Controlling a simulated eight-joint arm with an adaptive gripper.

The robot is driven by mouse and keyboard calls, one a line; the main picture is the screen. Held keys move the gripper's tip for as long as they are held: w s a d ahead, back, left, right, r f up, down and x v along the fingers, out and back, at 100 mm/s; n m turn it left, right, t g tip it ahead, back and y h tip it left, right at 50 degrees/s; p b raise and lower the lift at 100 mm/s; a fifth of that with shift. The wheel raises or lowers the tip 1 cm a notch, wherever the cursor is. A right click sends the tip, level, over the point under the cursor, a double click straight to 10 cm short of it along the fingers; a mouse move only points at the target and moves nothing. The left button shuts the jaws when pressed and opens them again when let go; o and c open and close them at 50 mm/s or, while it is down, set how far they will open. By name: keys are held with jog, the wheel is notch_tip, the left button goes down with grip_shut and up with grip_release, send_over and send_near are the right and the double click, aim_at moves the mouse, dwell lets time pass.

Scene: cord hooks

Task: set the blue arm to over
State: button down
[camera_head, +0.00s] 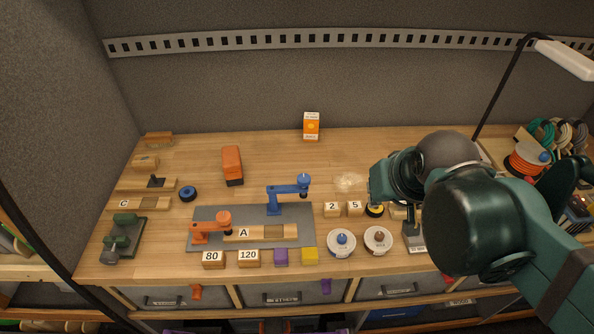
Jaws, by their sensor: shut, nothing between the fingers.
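The blue arm (287,190) stands on the grey mat (240,215) near the middle of the bench. Its upright post is at its left end, and its bar reaches right to a round blue knob at the tip. The orange arm (208,228) stands on the same mat, front left, with its knob toward the wooden block marked A (243,233). The blue arm's tip is behind the right part of that block in the picture; I cannot tell its height above the mat. My arm is at the right, apart from the blue arm. Its gripper is not visible, hidden by my arm links.
An orange box (232,165) and a blue ring (187,193) lie left. A lamp (565,58) and cord coils (527,160) are right.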

aim_at(287, 189)
jog(key=w+a+r+g+p, duration=0.2)
jog(key=w+a, duration=0.1)
jog(key=w, duration=0.4)
jog(key=w+a+r+g+p, duration=0.2)
jog(key=w+a, duration=0.2)
jog(key=w, duration=0.3)
jog(key=w+a+f+g+p, duration=0.2)
jog(key=w+a+f, duration=0.1)
jog(key=w+a, duration=0.2)
jog(key=w+a+f+g+p, duration=0.2)
jog(key=w+a+f+g, duration=0.1)
jog(key=w+a, duration=0.2)
jog(key=shift+w+f, duration=0.25)
jog(key=shift+w, duration=1.1)
jog(key=shift+f, duration=0.1)
jog(key=s+f+p, duration=0.1)
jog(key=s+f, duration=0.5)
jog(key=f, duration=0.3)
jog(key=shift+s+f, duration=0.2)
jog(key=shift+f, duration=0.05)
dwell(0.6)
